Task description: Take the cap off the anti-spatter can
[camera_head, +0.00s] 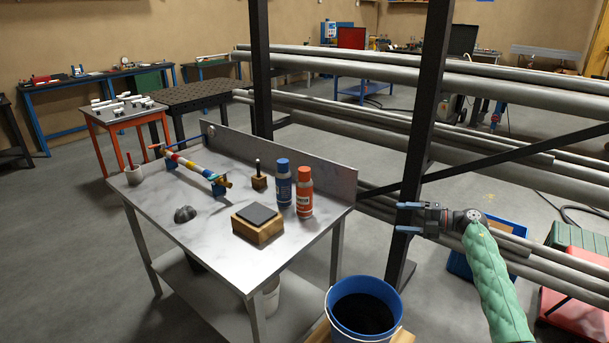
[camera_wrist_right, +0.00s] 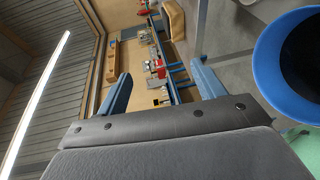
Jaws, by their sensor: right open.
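Two spray cans stand upright side by side near the right edge of the metal table. One is a blue can (camera_head: 283,186) with a blue cap. The other is an orange-red can (camera_head: 304,196) with an orange cap (camera_head: 305,173). I cannot read the labels to tell which is the anti-spatter can. Both caps are on. My right gripper (camera_head: 402,217) is open and empty, to the right of the table and apart from the cans. Its two blue fingers (camera_wrist_right: 165,85) are spread with nothing between them in the right wrist view. My left gripper is not in view.
A blue bucket (camera_head: 332,303) stands in front. A dark rack post (camera_head: 424,120) rises behind my right gripper.

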